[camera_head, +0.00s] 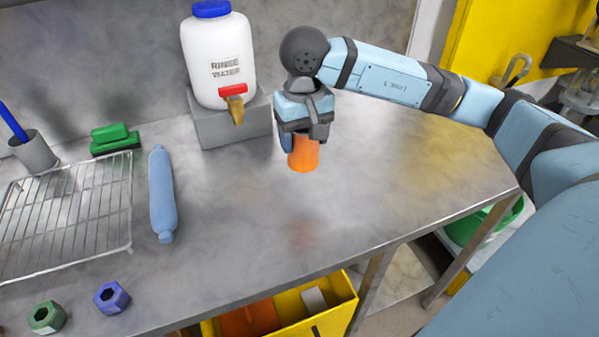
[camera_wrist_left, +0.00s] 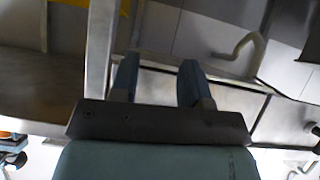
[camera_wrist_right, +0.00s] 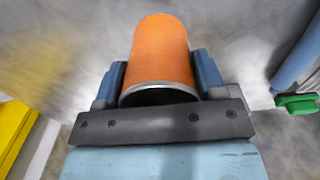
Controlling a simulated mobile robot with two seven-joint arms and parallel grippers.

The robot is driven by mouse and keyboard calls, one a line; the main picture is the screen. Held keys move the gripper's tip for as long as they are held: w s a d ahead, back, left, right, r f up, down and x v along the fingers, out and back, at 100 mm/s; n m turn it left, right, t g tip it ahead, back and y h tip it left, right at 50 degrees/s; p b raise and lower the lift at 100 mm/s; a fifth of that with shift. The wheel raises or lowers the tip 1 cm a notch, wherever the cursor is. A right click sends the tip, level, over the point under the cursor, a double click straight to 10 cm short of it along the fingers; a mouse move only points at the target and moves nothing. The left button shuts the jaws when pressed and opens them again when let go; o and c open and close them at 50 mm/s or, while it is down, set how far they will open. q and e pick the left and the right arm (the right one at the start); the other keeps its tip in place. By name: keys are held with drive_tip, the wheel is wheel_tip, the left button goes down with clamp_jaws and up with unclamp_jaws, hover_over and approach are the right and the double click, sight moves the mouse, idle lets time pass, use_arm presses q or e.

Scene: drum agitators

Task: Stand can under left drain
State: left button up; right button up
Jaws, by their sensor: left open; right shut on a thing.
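An orange can (camera_head: 303,157) is in my right gripper (camera_head: 303,138), held over the steel bench with a faint orange reflection on the metal below it. In the right wrist view the can (camera_wrist_right: 161,45) sits between the two blue fingers (camera_wrist_right: 160,72), with its metal rim towards the palm. My left gripper (camera_wrist_left: 158,80) is open and empty in the left wrist view; it is not in the head view. I cannot make out any part that is clearly a left drain.
The steel bench (camera_head: 400,190) is clear around the can. A white rinse-water jug (camera_head: 218,60) with a tap stands on a grey block (camera_head: 232,125). A blue roller (camera_head: 162,195), wire rack (camera_head: 70,215), green brush (camera_head: 115,140) and two nuts (camera_head: 111,298) lie left. A yellow bin (camera_head: 340,310) sits below.

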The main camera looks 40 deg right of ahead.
wheel_tip(320, 180, down, 9)
drive_tip(key=shift+f, duration=0.1)
idle(0.3)
drive_tip(key=shift+f+b, duration=0.15)
drive_tip(key=shift+b, duration=0.2)
drive_tip(key=o, duration=0.9)
